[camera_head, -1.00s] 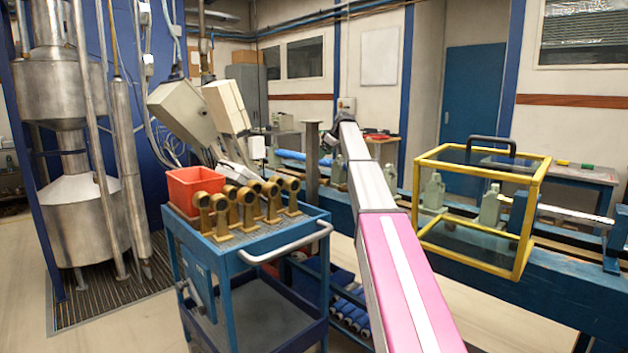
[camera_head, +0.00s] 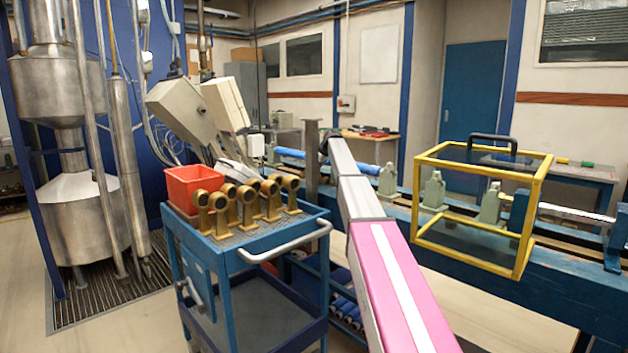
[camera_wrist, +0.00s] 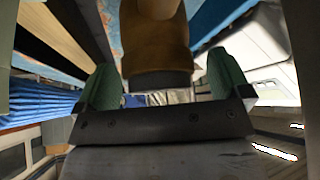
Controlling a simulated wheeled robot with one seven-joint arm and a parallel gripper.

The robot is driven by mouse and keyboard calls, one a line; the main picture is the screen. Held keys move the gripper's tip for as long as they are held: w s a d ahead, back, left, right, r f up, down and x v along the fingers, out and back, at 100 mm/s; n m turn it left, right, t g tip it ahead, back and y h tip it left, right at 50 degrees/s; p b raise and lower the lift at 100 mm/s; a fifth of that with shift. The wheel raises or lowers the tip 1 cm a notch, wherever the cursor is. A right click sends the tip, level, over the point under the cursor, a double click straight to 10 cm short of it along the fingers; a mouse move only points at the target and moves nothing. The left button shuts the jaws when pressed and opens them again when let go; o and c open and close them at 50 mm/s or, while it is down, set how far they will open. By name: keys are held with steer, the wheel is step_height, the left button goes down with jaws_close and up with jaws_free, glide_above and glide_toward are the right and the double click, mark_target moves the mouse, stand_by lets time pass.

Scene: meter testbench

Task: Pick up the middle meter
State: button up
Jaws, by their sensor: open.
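Several brass-coloured meters (camera_head: 246,196) stand upright, close together, on the top of a blue cart (camera_head: 236,240). The one near the middle of the group is partly overlapped by its neighbours. In the wrist view, my gripper (camera_wrist: 165,82) is open, with a green pad on each side. A brown-gold body, seemingly one of the meters (camera_wrist: 157,52), shows between and beyond the pads, with gaps on both sides. I cannot tell from this view which meter it is. I cannot make out my gripper for certain in the head view.
A red bin (camera_head: 188,186) stands behind the left meters. The cart's white handle (camera_head: 285,245) sticks out at its right. A yellow-framed box (camera_head: 480,210) sits over the blue bench at right. Grey display housings (camera_head: 205,110) hang behind the cart.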

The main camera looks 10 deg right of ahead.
steer(key=shift+w+a+f, duration=0.2)
steer(key=shift+a+f, duration=0.05)
steer(key=shift+f, duration=0.2)
steer(key=c, duration=1.5)
steer(key=shift+o, duration=0.2)
steer(key=shift+r, duration=0.1)
